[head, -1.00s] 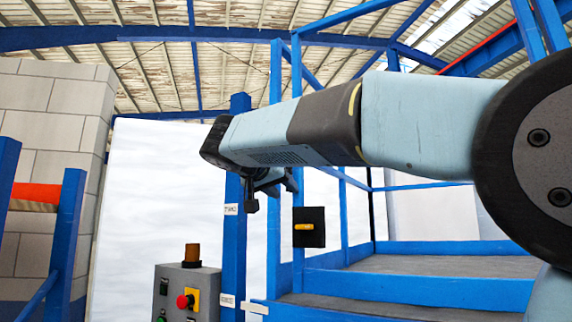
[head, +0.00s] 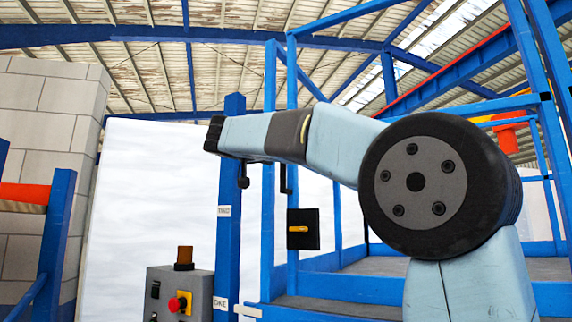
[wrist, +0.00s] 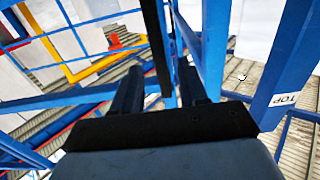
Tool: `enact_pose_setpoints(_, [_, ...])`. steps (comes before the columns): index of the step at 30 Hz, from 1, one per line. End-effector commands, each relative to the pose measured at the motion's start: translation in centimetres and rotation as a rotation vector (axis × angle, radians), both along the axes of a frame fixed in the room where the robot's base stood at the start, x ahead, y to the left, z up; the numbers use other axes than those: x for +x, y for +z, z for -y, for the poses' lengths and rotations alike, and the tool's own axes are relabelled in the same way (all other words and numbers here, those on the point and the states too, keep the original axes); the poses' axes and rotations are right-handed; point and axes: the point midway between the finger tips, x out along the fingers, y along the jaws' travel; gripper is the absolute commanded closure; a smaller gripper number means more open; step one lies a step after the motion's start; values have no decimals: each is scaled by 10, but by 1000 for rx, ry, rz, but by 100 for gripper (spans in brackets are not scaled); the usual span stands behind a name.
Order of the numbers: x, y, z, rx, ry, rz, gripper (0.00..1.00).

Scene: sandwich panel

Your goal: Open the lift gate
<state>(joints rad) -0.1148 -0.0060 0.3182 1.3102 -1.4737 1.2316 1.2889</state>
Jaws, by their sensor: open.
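A black square plate with a yellow handle (head: 298,229) is mounted on a blue upright of the lift frame (head: 268,215) in the head view. The handle lies level. I cannot tell which blue bars form the gate itself. My gripper (head: 265,186) is open and empty, with its fingers pointing down, above and slightly left of the plate. It appears apart from the handle. In the wrist view, my gripper (wrist: 160,95) shows its two fingers spread, with blue bars and a dark vertical bar beyond them. The handle is not visible there.
A labelled blue post (head: 230,190) stands left of the frame. A grey control box (head: 180,293) with a red button and orange lamp is at lower left. Blue-edged steps (head: 345,288) lie at lower right. A block wall (head: 50,130) is at far left.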

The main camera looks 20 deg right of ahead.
Motion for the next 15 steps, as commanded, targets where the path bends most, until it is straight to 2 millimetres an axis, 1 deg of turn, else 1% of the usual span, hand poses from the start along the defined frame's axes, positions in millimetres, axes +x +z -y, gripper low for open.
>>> enact_pose_setpoints(1, [7, -1, 6, 0, -1, -1, 57])
enact_pose_setpoints(6, [24, 0, 24, 0, -1, -1, 57])
enact_pose_setpoints(10, [33, -1, 32, 0, 1, -1, 57])
enact_pose_setpoints(15, [37, 0, 37, 0, 1, 0, 57])
